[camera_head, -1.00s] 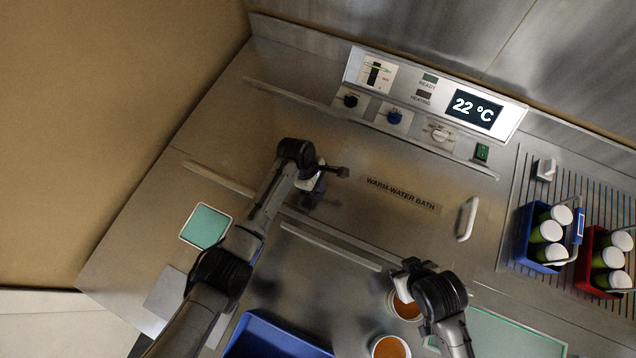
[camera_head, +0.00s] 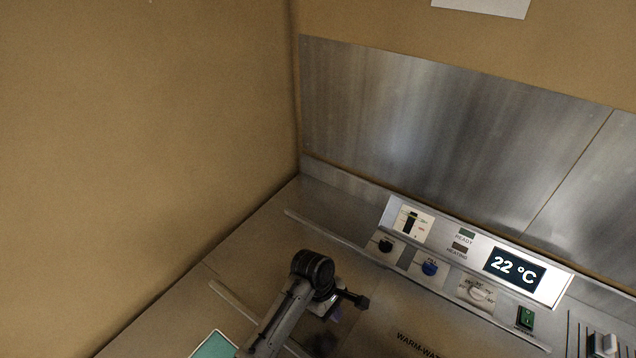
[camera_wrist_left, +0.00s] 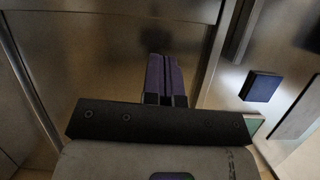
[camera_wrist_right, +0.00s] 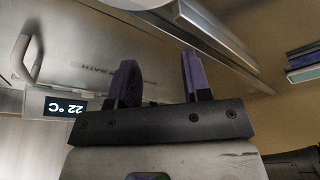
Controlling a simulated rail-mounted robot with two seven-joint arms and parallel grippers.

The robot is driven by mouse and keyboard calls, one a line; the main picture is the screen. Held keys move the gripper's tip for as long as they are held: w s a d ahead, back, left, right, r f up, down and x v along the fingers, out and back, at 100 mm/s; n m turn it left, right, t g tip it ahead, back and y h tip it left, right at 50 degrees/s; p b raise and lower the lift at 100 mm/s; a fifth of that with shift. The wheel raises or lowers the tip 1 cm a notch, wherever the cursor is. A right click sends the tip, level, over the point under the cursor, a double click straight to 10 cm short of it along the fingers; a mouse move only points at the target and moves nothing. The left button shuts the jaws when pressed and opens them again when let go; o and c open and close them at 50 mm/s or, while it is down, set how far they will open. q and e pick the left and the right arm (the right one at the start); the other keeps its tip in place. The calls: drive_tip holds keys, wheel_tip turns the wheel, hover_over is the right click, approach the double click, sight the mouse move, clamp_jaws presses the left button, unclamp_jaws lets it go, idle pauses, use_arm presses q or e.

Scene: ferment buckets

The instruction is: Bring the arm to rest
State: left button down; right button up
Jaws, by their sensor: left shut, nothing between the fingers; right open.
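My left gripper (camera_head: 333,318) shows in the head view at the bottom, over the steel worktop left of the warm-water bath label. In the left wrist view its purple fingers (camera_wrist_left: 165,78) are together, shut with nothing between them. My right gripper is outside the head view. In the right wrist view its purple fingers (camera_wrist_right: 160,78) are spread apart and empty, with the bath lid and its handle (camera_wrist_right: 27,60) beyond them.
The control panel (camera_head: 478,250) reads 22 °C and has a black knob (camera_head: 385,244), a blue knob (camera_head: 430,268) and a green switch (camera_head: 525,317). A steel backsplash and tan walls stand behind. A teal pad (camera_head: 213,347) lies at the lower left.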

use_arm(q)
drive_tip(key=w+a+r+m+t, duration=0.25)
drive_tip(key=r+m+t, duration=0.25)
drive_tip(key=r+m, duration=0.4)
drive_tip(key=w+a+r+m+t, duration=0.2)
drive_tip(key=a+r+m+t, duration=0.3)
drive_tip(key=r, duration=0.5)
drive_tip(key=s+a+f+t+y, duration=0.1)
drive_tip(key=s+a+t, duration=0.2)
drive_tip(key=s+a, duration=0.6)
drive_tip(key=s+a+f+n+g+y, duration=0.1)
drive_tip(key=s+a+f+g, duration=0.2)
drive_tip(key=s+f, duration=0.6)
drive_tip(key=s+a+f+n+g+y, duration=0.1)
drive_tip(key=s+a+f+g, duration=0.2)
drive_tip(key=s+a+f, duration=0.4)
drive_tip(key=s+f, duration=0.3)
drive_tip(key=s, duration=0.6)
drive_tip(key=shift+s+g, duration=0.3)
drive_tip(key=shift+g, duration=0.1)
drive_tip(key=shift+a+f, duration=0.1)
drive_tip(key=shift+a, duration=0.05)
